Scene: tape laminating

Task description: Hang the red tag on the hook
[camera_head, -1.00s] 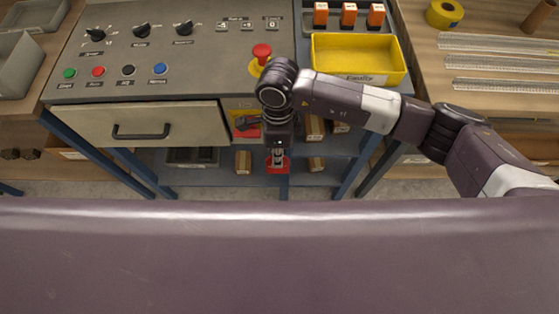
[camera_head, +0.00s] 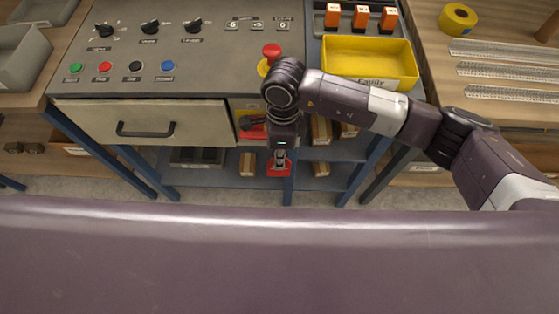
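My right gripper (camera_head: 280,160) points down in front of the control bench. Its fingers are closed on a red tag (camera_head: 279,171), which shows at the fingertips. The gripper hides part of the tag. A yellow panel with a red part (camera_head: 251,127) is on the bench front, just left of my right wrist and partly covered by it. I cannot make out a hook; it may be hidden or too small. My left gripper is not in view.
The bench top has knobs, coloured buttons and a red emergency button (camera_head: 271,51). A drawer (camera_head: 146,122) is left of the gripper. A yellow tray (camera_head: 369,61) is at right. Shelves with small boxes (camera_head: 247,163) lie behind the gripper.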

